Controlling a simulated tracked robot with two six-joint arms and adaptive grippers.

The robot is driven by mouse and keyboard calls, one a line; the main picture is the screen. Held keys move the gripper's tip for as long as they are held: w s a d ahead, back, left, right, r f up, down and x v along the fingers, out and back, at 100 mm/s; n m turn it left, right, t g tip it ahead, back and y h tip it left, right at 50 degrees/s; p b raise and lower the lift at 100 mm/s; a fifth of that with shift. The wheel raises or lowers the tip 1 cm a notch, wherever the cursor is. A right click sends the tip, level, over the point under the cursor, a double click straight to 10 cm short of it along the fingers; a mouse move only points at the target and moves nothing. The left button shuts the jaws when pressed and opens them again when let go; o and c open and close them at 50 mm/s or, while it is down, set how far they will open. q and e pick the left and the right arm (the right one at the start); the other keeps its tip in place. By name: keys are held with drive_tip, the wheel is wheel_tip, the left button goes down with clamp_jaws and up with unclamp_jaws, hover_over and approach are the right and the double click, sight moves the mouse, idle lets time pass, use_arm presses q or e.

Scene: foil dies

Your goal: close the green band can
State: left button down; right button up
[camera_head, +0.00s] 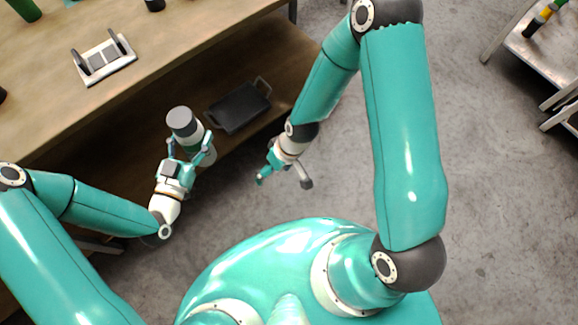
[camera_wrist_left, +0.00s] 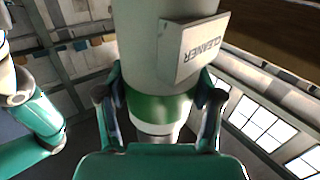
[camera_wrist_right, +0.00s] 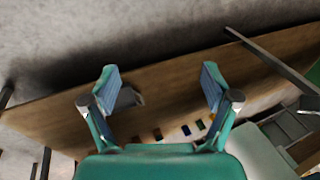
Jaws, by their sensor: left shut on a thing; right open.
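The green band can is pale, with a "CLEANER" label and a green band that show in the left wrist view (camera_wrist_left: 160,107). In the head view its grey, flat round top (camera_head: 180,117) faces up toward the camera; I cannot tell whether this is a separate lid. My left gripper (camera_head: 190,144) is shut around the can near the green band and holds it in front of the bench. My right gripper (camera_head: 284,182) is open and empty, to the right of the can and apart from it. Its spread fingers also show in the right wrist view (camera_wrist_right: 160,88).
A wooden bench (camera_head: 130,85) runs along the left, with a pale rack (camera_head: 103,61) and a green object (camera_head: 24,9) on it. A black tray (camera_head: 238,108) lies on a lower shelf beyond the can. A metal cart (camera_head: 545,55) stands far right; floor between is clear.

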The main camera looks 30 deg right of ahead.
drive_tip(key=s+d+f+m, duration=0.1)
drive_tip(key=s+f+m, duration=0.1)
drive_tip(key=s+m, duration=0.2)
drive_tip(key=s, duration=0.2)
drive_tip(key=shift+s+d+f, duration=0.25)
drive_tip(key=shift+s+f, duration=0.15)
use_arm(q)
drive_tip(key=shift+r, duration=0.1)
drive_tip(key=w+a+r+n+t+y, duration=0.1)
drive_tip(key=w+a+n+t+y, duration=0.1)
drive_tip(key=a+n+y, duration=0.2)
drive_tip(key=w+a+r+n+t+y, duration=0.2)
drive_tip(key=a+y, duration=0.5)
drive_tip(key=a, duration=0.4)
drive_tip(key=shift+w+a+r+n+y, duration=0.25)
drive_tip(key=shift+w+n, duration=0.35)
drive_tip(key=shift+n, duration=0.4)
